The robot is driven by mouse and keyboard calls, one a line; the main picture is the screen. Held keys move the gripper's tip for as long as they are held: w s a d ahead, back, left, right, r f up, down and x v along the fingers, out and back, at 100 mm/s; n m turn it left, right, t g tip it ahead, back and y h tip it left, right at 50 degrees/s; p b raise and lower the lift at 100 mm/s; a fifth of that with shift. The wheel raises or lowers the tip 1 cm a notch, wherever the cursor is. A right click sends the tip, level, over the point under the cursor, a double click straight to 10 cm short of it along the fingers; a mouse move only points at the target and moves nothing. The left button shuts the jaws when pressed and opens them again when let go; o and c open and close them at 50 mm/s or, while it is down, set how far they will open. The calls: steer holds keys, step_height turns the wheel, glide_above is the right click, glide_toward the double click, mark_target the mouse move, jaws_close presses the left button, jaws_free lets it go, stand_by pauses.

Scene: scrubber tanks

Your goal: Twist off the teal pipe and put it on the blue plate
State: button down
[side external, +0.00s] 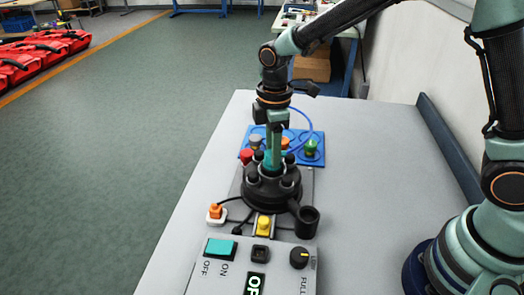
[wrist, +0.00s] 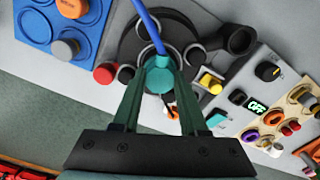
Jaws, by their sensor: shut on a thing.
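The teal pipe (wrist: 159,78) stands in the middle of a black round hub (wrist: 128,46), which also shows in the side view (side external: 270,190). A blue hose (wrist: 150,27) runs from the pipe's top. My gripper (wrist: 158,72) points down over the hub, its two green fingers shut on the teal pipe. In the side view, my gripper (side external: 273,153) hides most of the pipe. The blue plate (side external: 320,157) lies just behind the hub, with grey, orange and green-topped pieces on it. It also shows at upper left in the wrist view (wrist: 38,22).
A grey control box (side external: 225,275) with a teal switch and black knob stands in front of the hub. A red knob (wrist: 104,73), yellow button (wrist: 210,83) and black cup (side external: 307,221) surround the hub. The grey table (side external: 370,165) is clear to the right.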

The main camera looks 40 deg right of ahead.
steer(key=shift+n, duration=0.3)
jaws_free()
steer(key=shift+r, duration=0.1)
stand_by(0.5)
steer(key=shift+r, duration=3.4)
steer(key=shift+c, duration=0.3)
